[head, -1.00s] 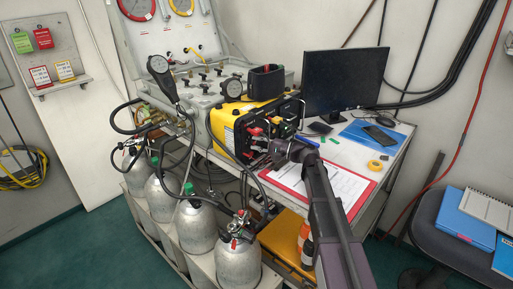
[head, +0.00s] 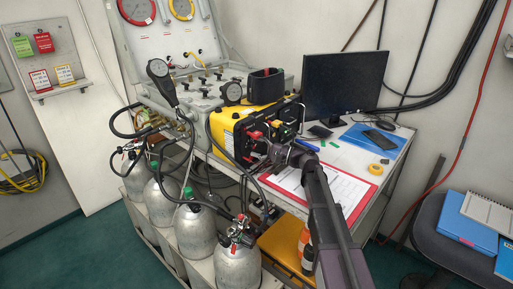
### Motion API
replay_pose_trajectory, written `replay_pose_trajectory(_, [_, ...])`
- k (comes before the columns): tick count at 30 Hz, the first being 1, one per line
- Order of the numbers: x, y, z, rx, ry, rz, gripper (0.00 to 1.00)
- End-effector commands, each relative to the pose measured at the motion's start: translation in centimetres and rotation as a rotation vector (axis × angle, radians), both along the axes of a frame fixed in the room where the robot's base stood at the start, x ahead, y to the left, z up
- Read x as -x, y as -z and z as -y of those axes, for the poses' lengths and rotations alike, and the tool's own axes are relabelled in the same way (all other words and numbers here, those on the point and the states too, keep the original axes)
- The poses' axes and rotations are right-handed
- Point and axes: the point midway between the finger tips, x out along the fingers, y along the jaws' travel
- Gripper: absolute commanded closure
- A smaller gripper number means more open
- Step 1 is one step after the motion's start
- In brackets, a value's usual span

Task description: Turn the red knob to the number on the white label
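A yellow and black air panel unit (head: 228,123) stands at the front of the grey console, its black front turned toward my arm. Red parts (head: 254,135) and a green part (head: 284,131) show on that front. They are too small for me to tell which one is the red knob or where it points. I cannot make out a white label with a number on the unit. My gripper (head: 272,153) is at the lower right of the unit's front, close to it. Its fingers are small and dark against the panel, so I cannot see their opening or any contact.
A red clipboard (head: 372,194) with paper lies under my arm on the trolley top. A monitor (head: 343,83), blue folder (head: 362,138) and yellow tape roll (head: 378,171) are to the right. Grey cylinders (head: 196,232) and hoses stand at the lower left.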

Motion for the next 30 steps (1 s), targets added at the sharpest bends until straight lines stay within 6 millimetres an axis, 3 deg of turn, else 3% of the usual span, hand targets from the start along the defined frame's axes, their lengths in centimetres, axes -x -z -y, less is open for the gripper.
replay_pose_trajectory(17, [1.1,-0.2,0.1,0.098,-0.008,0.042,0.32])
replay_pose_trajectory(23, [2.8,0.2,0.7,0.221,-0.024,0.075,0.32])
replay_pose_trajectory(30, [6.5,1.3,2.1,0.46,-0.073,0.115,0.32])
